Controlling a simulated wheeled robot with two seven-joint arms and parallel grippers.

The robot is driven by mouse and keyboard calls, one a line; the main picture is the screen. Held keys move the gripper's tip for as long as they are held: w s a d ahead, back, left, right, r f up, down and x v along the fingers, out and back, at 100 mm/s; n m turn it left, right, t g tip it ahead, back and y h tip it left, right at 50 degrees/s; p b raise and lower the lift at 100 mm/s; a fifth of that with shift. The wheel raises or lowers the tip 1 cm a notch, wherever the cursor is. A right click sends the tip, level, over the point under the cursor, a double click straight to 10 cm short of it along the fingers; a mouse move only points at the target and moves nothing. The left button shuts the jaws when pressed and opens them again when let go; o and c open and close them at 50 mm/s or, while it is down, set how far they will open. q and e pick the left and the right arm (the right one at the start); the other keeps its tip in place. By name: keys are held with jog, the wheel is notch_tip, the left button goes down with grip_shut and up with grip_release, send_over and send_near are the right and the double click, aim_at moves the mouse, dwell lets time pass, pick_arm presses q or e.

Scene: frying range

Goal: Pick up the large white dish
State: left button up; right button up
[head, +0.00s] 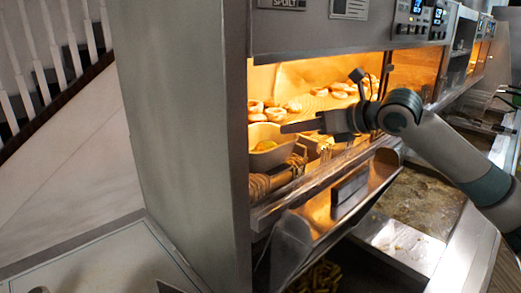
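The large white dish (276,158) stands in the lit warming cabinet, near its left end. It looks like a deep bowl, with some yellow-orange and green food inside. The cabinet's steel side panel hides its left part. My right gripper (290,127) reaches in from the right, its dark fingers pointing left, and its tip appears at the dish's right rim. I see the fingers side-on, so I cannot tell their opening or whether they touch the dish. My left gripper is not in view.
Round golden food pieces (340,90) lie behind on the cabinet shelf. A brown ribbed object (262,186) lies below the dish. The steel side panel (185,130) stands close on the left. A tilted steel front flap (350,190) runs along the opening, with fried pieces (320,276) below.

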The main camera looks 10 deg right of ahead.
jog(key=p+x, duration=0.1)
jog(key=x, duration=0.1)
jog(key=p+x, duration=0.1)
jog(key=x, duration=0.1)
jog(key=shift+a+r, duration=0.1)
jog(key=shift+r, duration=0.15)
jog(key=shift+w+a+f, duration=0.15)
jog(key=shift+w+f, duration=0.05)
jog(key=shift+w, duration=0.05)
grip_shut()
